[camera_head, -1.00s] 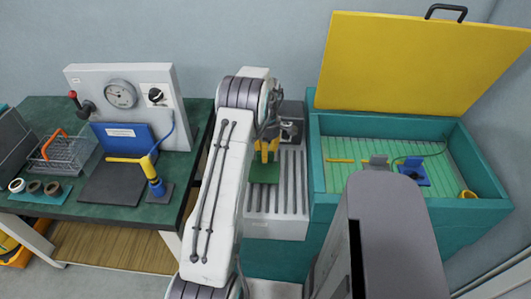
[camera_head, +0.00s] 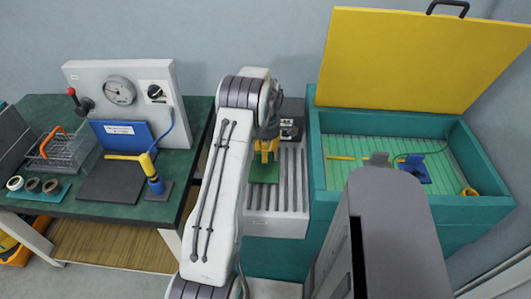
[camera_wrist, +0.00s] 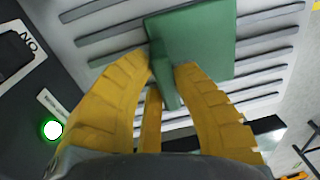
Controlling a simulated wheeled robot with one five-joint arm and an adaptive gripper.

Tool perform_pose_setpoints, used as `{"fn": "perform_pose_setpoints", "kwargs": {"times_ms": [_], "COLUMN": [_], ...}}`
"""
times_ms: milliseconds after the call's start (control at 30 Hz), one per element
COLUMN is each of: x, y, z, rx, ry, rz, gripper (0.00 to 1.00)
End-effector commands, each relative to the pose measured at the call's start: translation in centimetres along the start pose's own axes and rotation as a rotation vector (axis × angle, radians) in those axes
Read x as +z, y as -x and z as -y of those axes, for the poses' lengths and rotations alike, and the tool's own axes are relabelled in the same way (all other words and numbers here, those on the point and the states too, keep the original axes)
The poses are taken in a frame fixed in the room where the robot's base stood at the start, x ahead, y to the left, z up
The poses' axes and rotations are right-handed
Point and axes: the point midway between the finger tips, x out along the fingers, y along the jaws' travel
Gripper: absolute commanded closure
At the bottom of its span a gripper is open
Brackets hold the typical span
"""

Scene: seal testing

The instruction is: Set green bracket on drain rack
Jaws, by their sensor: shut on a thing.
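The green bracket (camera_head: 265,174) is in my gripper (camera_head: 266,150), over the grey ribbed drain rack (camera_head: 291,195) in the head view. In the wrist view the yellow fingers of my gripper (camera_wrist: 172,75) are shut on the upright part of the green bracket (camera_wrist: 205,42). The bracket's flat plate lies over the ribs of the drain rack (camera_wrist: 95,52). I cannot tell whether the plate touches the ribs. My arm hides the left part of the rack in the head view.
A teal tank (camera_head: 318,170) with a raised yellow lid (camera_head: 415,60) stands right of the rack. Inside it are a blue bracket (camera_head: 415,169) and a grey one (camera_head: 378,160). A green table (camera_head: 95,205) with a gauge panel (camera_head: 125,92) is at left. A lit green button (camera_wrist: 53,130) is near the rack.

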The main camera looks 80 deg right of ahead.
Motion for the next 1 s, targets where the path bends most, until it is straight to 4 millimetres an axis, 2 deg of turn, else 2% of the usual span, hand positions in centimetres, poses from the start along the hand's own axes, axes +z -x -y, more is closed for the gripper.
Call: {"fn": "perform_pose_setpoints", "kwargs": {"times_ms": [367,400,633,1000], "x": [0.00,0.00,0.00,-0.01], "y": [0.02,0.02,-0.04,0.07], "z": [-0.05,-0.05,-0.03,0.03], "rx": [0.002,0.002,0.001,-0.001], "ry": [0.000,0.000,0.000,0.000], "rz": [0.000,0.000,0.000,0.000], "gripper": [1.00,0.75,0.54,0.53]}}
